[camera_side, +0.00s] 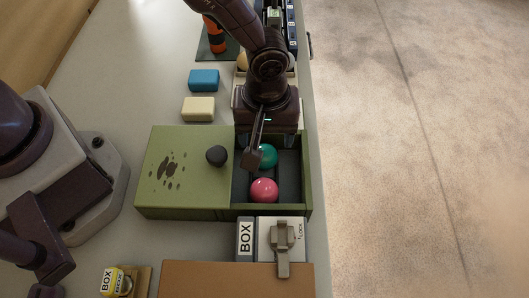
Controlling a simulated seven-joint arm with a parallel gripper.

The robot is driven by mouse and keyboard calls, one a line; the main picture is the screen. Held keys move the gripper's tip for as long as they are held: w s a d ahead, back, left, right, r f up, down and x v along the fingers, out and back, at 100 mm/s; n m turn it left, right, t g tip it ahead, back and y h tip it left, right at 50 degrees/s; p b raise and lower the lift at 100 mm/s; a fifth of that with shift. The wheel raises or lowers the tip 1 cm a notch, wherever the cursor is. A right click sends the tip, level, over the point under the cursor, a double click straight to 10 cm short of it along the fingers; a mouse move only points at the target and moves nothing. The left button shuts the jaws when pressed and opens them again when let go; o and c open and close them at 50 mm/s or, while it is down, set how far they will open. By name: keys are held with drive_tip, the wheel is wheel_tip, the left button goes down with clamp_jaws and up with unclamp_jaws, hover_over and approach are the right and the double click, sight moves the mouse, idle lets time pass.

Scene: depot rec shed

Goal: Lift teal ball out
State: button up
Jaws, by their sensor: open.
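The teal ball (266,156) sits in the open part of a green box (190,205), in the dark-lined compartment on the right side. A pink ball (264,190) sits in the same compartment, just in front of the teal one. The box's green lid (172,178) with a dark knob (216,155) covers the left part. My gripper (266,142) is above the compartment's far end, open, close over the teal ball. The gripper body hides the far end of the compartment, and the fingertips are only partly visible.
A blue block (204,80) and a cream block (198,109) lie behind the box. A latched box (262,240) stands directly in front, beside a brown surface (235,280). A small yellow-labelled item (113,281) is at front left. The table edge runs close along the right.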

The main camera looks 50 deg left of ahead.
sight(265, 149)
drive_tip(key=shift+s+f, duration=0.2)
drive_tip(key=shift+f, duration=2.5)
drive_tip(key=c, duration=0.8)
